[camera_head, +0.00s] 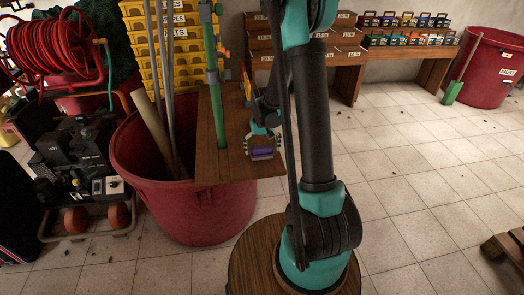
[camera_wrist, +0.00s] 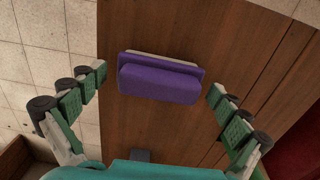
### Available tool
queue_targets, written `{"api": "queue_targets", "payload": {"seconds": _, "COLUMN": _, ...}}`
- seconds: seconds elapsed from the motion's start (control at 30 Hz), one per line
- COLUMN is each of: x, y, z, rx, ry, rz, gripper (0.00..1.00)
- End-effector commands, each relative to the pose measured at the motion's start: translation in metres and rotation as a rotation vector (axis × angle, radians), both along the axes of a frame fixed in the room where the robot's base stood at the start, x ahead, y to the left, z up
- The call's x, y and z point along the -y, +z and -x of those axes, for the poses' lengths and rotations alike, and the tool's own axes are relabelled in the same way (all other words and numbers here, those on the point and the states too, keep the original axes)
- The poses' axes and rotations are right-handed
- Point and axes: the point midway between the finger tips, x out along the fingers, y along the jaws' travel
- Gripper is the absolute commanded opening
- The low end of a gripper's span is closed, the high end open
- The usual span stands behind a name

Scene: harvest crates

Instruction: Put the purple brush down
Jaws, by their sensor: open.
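The purple brush (camera_wrist: 160,82) lies on a brown wooden board (camera_wrist: 140,130) in the wrist view, with a pale edge along its far side. My gripper (camera_wrist: 158,84) is open, with a green-padded finger on either side of the brush. Both fingers are apart from the brush in that view. In the head view the purple brush (camera_head: 262,151) shows near the front right corner of the wooden board (camera_head: 215,170). My gripper (camera_head: 262,145) is over it there, and its fingers are too small to make out clearly.
A large red tub (camera_head: 200,215) stands beside and under the board, with long poles in it. A green-handled tool (camera_head: 216,100) stands along the board. Yellow crates (camera_head: 165,45) are stacked behind.

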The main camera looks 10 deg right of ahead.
Motion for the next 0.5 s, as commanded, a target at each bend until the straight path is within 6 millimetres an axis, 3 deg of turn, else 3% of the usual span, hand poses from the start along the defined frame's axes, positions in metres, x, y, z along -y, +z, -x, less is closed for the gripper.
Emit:
{"api": "queue_targets", "payload": {"seconds": 0.17, "x": 0.000, "y": 0.017, "z": 0.000, "rx": 0.000, "ry": 0.000, "rz": 0.000, "gripper": 1.00}}
{"api": "queue_targets", "payload": {"seconds": 0.5, "x": 0.000, "y": 0.080, "z": 0.000, "rx": 0.000, "ry": 0.000, "rz": 0.000, "gripper": 1.00}}
